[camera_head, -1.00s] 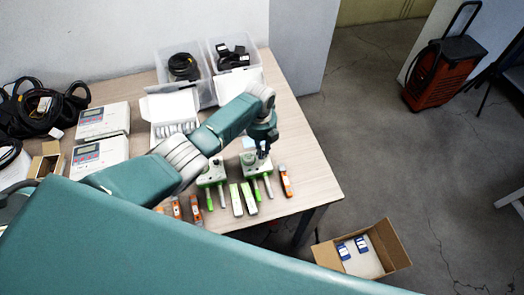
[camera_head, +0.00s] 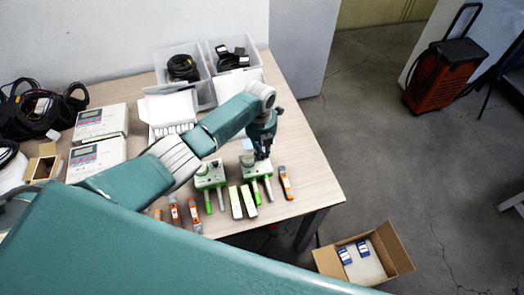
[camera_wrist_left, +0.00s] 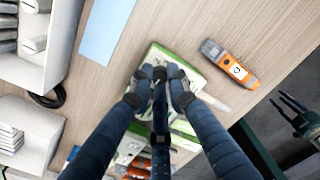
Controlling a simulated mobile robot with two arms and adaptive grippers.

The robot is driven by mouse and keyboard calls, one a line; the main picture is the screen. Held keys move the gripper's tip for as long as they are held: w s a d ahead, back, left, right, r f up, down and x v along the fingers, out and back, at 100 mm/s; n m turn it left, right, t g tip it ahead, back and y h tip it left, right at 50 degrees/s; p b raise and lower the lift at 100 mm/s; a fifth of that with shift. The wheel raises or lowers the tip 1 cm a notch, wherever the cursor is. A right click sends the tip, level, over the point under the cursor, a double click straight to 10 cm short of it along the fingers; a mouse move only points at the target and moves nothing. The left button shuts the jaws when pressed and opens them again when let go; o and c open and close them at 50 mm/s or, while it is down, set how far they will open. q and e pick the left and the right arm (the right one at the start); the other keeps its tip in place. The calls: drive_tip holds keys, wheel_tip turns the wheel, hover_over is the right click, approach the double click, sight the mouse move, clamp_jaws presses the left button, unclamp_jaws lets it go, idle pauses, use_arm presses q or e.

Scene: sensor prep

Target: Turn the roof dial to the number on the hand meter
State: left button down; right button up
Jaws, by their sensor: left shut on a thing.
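Two white-and-green devices lie side by side near the table's front edge, a left one (camera_head: 209,178) and a right one (camera_head: 250,171), each with probes toward the front. My left gripper (camera_head: 263,156) is down on top of the right device. In the left wrist view its dark fingertips (camera_wrist_left: 160,77) are close together on this device (camera_wrist_left: 153,55). They are shut on what seems to be its roof dial, which they mostly hide. An orange hand meter (camera_head: 286,183) lies just right, also in the left wrist view (camera_wrist_left: 230,62); its number is unreadable. My right gripper (camera_wrist_left: 290,110) hangs open beyond the table edge.
Several orange meters (camera_head: 175,209) lie at the front left. Two green-and-white bars (camera_head: 241,202) lie between the devices' probes. Boxes with displays (camera_head: 97,156), a white open box (camera_head: 170,112) and clear bins (camera_head: 232,60) fill the back. A carton (camera_head: 365,257) stands on the floor.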

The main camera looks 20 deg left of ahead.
sight(262, 154)
use_arm(q)
drive_tip(key=shift+s+f, duration=0.15)
drive_tip(key=c, duration=1.6)
unclamp_jaws()
drive_tip(key=shift+c, duration=0.2)
drive_tip(key=shift+r, duration=4.05)
